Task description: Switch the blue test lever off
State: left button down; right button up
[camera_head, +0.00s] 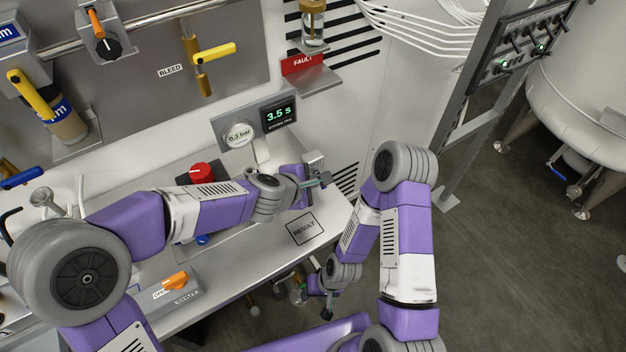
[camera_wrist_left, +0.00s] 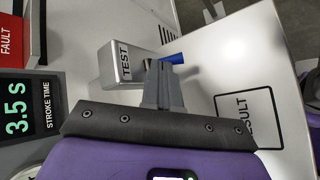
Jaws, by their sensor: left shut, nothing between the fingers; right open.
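The TEST box (camera_wrist_left: 122,62) is a grey metal block in the left wrist view, with the blue test lever (camera_wrist_left: 173,58) sticking out to the right. In the head view the box (camera_head: 313,158) stands at the bench's far right end, and its lever cannot be made out. My left gripper (camera_wrist_left: 161,70) is shut and empty, its fingertips beside the box and just in front of the lever's base. Whether they touch the lever cannot be told. It also shows in the head view (camera_head: 322,182). My right gripper (camera_head: 327,305) is open and low, beside the bench edge, away from the lever.
A display (camera_head: 278,114) reads 3.5 s beside a gauge (camera_head: 238,134). A RESULT square (camera_head: 306,229) marks the bench near the left gripper. A red knob (camera_head: 201,172) and an orange handle (camera_head: 176,281) are on the bench. Open floor lies to the right.

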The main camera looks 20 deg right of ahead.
pick_arm(q)
jog(key=s+f+p+v, duration=0.1)
jog(key=p+v, duration=0.3)
jog(key=v, duration=1)
jog(key=shift+a+f, duration=0.2)
jog(key=shift+s, duration=0.1)
